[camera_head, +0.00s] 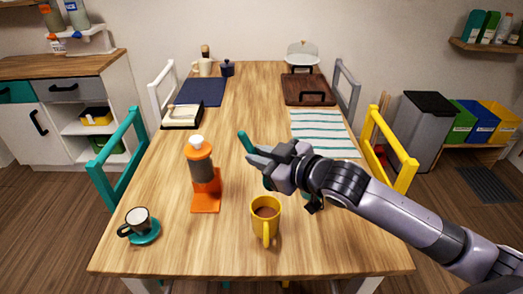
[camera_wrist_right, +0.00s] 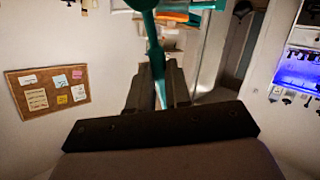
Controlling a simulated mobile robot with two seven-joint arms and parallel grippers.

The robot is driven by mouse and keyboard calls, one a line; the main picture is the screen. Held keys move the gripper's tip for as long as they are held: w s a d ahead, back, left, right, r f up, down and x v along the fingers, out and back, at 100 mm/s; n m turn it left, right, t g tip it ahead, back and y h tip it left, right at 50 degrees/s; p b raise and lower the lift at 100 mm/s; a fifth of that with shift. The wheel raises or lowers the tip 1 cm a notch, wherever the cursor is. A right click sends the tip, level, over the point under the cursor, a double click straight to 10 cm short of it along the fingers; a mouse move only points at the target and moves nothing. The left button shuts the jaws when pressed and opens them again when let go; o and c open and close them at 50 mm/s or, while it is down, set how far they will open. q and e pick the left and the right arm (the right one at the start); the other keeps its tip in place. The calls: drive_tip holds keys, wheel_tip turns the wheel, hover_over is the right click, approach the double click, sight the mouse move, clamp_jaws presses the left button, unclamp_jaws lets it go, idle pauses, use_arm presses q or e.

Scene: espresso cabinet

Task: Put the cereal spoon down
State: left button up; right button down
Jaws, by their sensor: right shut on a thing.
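My right gripper (camera_head: 262,158) is shut on the teal cereal spoon (camera_head: 245,141) and holds it above the middle of the table (camera_head: 160,245). One end of the spoon sticks out past the fingers, up and to the left. In the right wrist view the spoon (camera_wrist_right: 155,55) runs between the two fingers (camera_wrist_right: 158,88), its wide end at the top edge. The rest of it is hidden by the gripper. My left gripper is not in view.
A yellow mug (camera_head: 265,222) with brown drink stands just in front of my gripper. An orange grinder-like device (camera_head: 206,190) stands to the left. A cup on a teal saucer (camera_head: 146,237) is at front left. A striped mat (camera_head: 325,140) and brown tray (camera_head: 307,85) lie behind.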

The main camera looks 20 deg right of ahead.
wheel_tip(320, 180, down, 15)
drive_tip(key=b, duration=0.7)
drive_tip(key=shift+r+b, duration=0.2)
drive_tip(key=shift+b, duration=0.15)
drive_tip(key=c, duration=1)
unclamp_jaws()
drive_tip(key=s+d+p, duration=0.1)
drive_tip(key=s, duration=0.1)
drive_tip(key=s+d+p, duration=0.1)
drive_tip(key=s+d, duration=0.1)
drive_tip(key=s, duration=0.1)
drive_tip(key=s+d+p, duration=0.1)
drive_tip(key=s, duration=0.2)
drive_tip(key=shift+s+d+p, duration=0.25)
drive_tip(key=shift+d+p, duration=0.05)
